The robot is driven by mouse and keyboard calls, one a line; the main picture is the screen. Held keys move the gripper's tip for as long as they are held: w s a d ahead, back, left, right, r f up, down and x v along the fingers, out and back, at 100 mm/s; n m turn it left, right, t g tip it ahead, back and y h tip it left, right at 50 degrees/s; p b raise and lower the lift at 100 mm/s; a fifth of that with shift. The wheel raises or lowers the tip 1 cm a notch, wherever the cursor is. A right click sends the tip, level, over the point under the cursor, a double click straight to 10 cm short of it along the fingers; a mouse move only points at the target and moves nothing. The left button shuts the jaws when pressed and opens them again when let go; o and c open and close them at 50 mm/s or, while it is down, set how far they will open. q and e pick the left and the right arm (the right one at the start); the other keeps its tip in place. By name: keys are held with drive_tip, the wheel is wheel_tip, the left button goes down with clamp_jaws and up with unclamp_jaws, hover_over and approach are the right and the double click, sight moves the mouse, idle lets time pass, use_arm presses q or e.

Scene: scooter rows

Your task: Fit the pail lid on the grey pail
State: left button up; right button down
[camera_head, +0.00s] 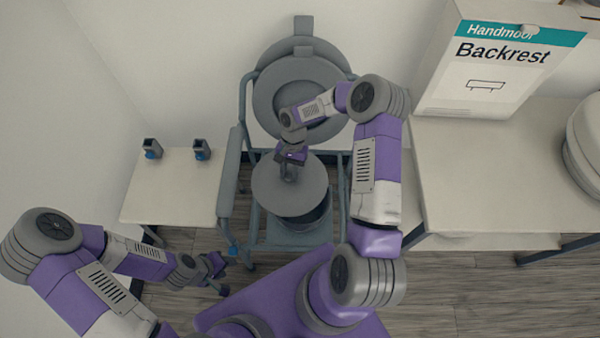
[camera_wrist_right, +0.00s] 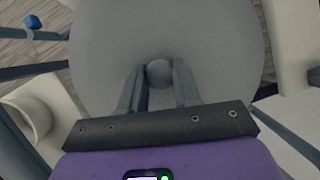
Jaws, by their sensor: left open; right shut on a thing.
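The pail lid (camera_head: 272,195) is a round grey disc with a small knob (camera_wrist_right: 158,73) at its centre. My right gripper (camera_head: 289,173) is shut on that knob; in the right wrist view its two fingers (camera_wrist_right: 158,88) stand on either side of it. The grey pail (camera_head: 308,228) sits in the frame of a commode chair, below the lid. The lid hides most of its mouth and appears offset to the upper left, with part of the pail's right rim showing. I cannot tell any gap in height. My left gripper (camera_head: 217,268) is open and empty, low at the left.
The chair (camera_head: 229,175) has blue-grey tubes, an armrest and a raised ring seat (camera_head: 265,97) behind the pail. A small left table (camera_head: 172,205) carries two small grey-blue fittings (camera_head: 201,150). A right table (camera_head: 470,190) holds a Backrest box (camera_head: 490,75); its front is clear.

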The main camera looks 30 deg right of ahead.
sight(301, 178)
drive_tip(key=d+f+m+t, duration=0.1)
drive_tip(key=f+m, duration=0.1)
drive_tip(key=m, duration=0.1)
drive_tip(key=d+f+m+t+y, duration=0.1)
drive_tip(key=f+m, duration=0.2)
drive_tip(key=d+f+m+t+p, duration=0.1)
drive_tip(key=d+f+m, duration=0.1)
drive_tip(key=m, duration=0.1)
drive_tip(key=shift+s+f, duration=0.1)
drive_tip(key=shift+f, duration=0.25)
drive_tip(key=shift+d+f+m+t, duration=0.3)
drive_tip(key=shift+f+m+t, duration=0.3)
drive_tip(key=shift+m, duration=0.3)
wheel_tip(301, 178, down, 10)
drive_tip(key=b, duration=0.7)
drive_tip(key=shift+f+b, duration=0.2)
drive_tip(key=shift+b, duration=0.2)
drive_tip(key=shift+f, duration=0.15)
drive_tip(key=c, duration=0.7)
unclamp_jaws()
